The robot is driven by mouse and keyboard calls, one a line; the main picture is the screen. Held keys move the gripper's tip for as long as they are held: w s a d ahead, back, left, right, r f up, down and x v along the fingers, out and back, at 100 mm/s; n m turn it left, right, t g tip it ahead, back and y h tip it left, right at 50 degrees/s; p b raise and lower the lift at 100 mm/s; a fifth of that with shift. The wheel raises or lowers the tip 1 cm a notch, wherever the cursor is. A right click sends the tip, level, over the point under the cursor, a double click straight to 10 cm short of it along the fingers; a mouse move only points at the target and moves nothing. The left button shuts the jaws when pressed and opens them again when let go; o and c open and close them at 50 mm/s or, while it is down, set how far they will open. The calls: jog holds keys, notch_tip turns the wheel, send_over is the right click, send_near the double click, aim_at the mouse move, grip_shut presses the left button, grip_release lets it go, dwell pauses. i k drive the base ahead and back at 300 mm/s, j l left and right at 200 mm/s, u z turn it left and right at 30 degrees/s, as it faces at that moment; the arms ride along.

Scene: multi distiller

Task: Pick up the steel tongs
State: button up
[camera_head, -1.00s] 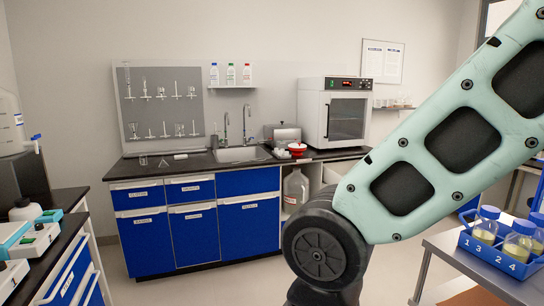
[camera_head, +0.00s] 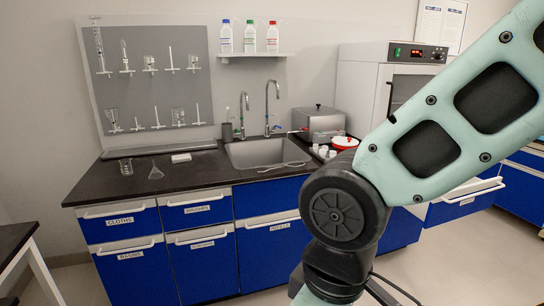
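A thin pale item (camera_head: 284,166) lies on the dark counter at the front edge of the sink. It may be the steel tongs, but it is too small to tell. No other thing in view can be made out as tongs. My arm crosses the right side of the picture and bends down at a dark joint in front of the blue cabinets. My gripper is out of view, so its state does not show.
The dark counter (camera_head: 105,184) holds a beaker (camera_head: 126,167), a funnel (camera_head: 156,172), a sink (camera_head: 258,153), a steel box (camera_head: 320,124) and a red-and-white bowl (camera_head: 344,142). An oven (camera_head: 362,88) stands right. Floor (camera_head: 450,262) is clear at lower right.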

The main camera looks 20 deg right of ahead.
aim_at(280, 165)
jog(key=i+z, duration=0.25)
jog(key=i, duration=0.2)
jog(key=i+j+z, duration=0.25)
jog(key=i, duration=0.15)
jog(key=i+j+z, duration=0.1)
jog(key=i+z, duration=0.15)
jog(key=i, duration=0.2)
jog(key=i+l, duration=0.1)
jog(key=i, duration=0.2)
jog(key=i+l, duration=0.15)
jog(key=i, duration=0.2)
jog(key=i+l+u, duration=0.1)
jog(key=l+u, duration=0.15)
jog(key=u, duration=0.25)
jog(key=i+l+u, duration=0.1)
jog(key=l+u, duration=0.2)
jog(key=u, duration=0.15)
jog(key=l+u, duration=0.3)
jog(key=u, duration=0.2)
jog(key=l+u, duration=0.3)
jog(key=u, duration=0.2)
jog(key=l+u, duration=0.3)
jog(key=u, duration=0.15)
jog(key=k, duration=0.05)
